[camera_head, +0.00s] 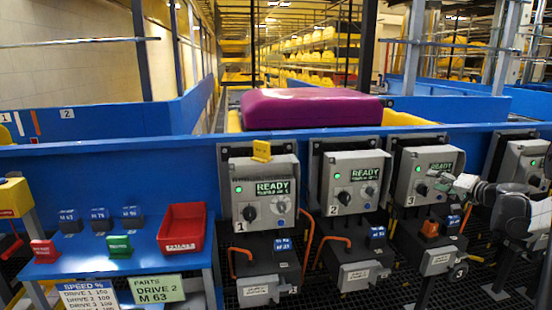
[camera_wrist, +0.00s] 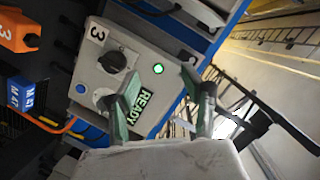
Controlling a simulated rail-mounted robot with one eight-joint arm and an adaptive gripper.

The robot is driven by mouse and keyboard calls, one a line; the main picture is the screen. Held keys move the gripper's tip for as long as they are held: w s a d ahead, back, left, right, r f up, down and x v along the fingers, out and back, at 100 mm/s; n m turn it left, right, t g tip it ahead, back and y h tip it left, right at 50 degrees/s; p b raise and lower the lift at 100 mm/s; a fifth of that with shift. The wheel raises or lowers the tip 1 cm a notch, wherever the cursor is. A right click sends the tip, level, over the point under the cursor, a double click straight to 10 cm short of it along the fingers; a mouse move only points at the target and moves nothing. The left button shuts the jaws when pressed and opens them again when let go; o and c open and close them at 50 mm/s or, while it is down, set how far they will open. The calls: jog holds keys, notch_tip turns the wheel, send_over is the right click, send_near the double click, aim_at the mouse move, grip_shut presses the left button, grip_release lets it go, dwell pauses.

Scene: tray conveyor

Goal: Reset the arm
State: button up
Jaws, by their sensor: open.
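My gripper (camera_head: 462,187) is at the right of the head view, in front of the grey drive box 3 (camera_head: 428,168). In the wrist view my gripper (camera_wrist: 160,76) has its two fingers spread apart with nothing between them. Beyond them is the face of box 3 (camera_wrist: 88,72), with a black knob, a lit green lamp and a READY display. I cannot tell the exact gap between the fingertips and the box. My arm enters from the right edge of the head view.
Drive boxes 1 (camera_head: 262,190) and 2 (camera_head: 354,185) stand to the left, with a yellow tag on box 1. A blue side table (camera_head: 105,265) holds a red bin (camera_head: 182,228) and small blocks. A purple case (camera_head: 310,108) sits on the conveyor behind.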

jog(key=s+a+r+n+g+p, duration=0.1)
jog(key=s+a+r+g, duration=0.3)
jog(key=a, duration=0.6)
jog(key=s+a+r+n+p, duration=0.1)
jog(key=s+a+r+p, duration=0.1)
jog(key=s+a, duration=0.5)
jog(key=s+a+r+n+g+p, duration=0.1)
jog(key=s+a+r+n, duration=0.15)
jog(key=a, duration=0.95)
jog(key=s+a+f+n+g+h+p, duration=0.1)
jog(key=s+a, duration=0.3)
jog(key=s, duration=0.5)
jog(key=s+a+f+n+g+h+p, duration=0.1)
jog(key=s+a+p, duration=0.1)
jog(key=s, duration=0.8)
jog(key=s+a+f+n+g+h+p, duration=0.1)
jog(key=s+a+h+p, duration=0.1)
jog(key=s+a, duration=0.3)
jog(key=s, duration=0.4)
jog(key=shift+s+a, duration=0.3)
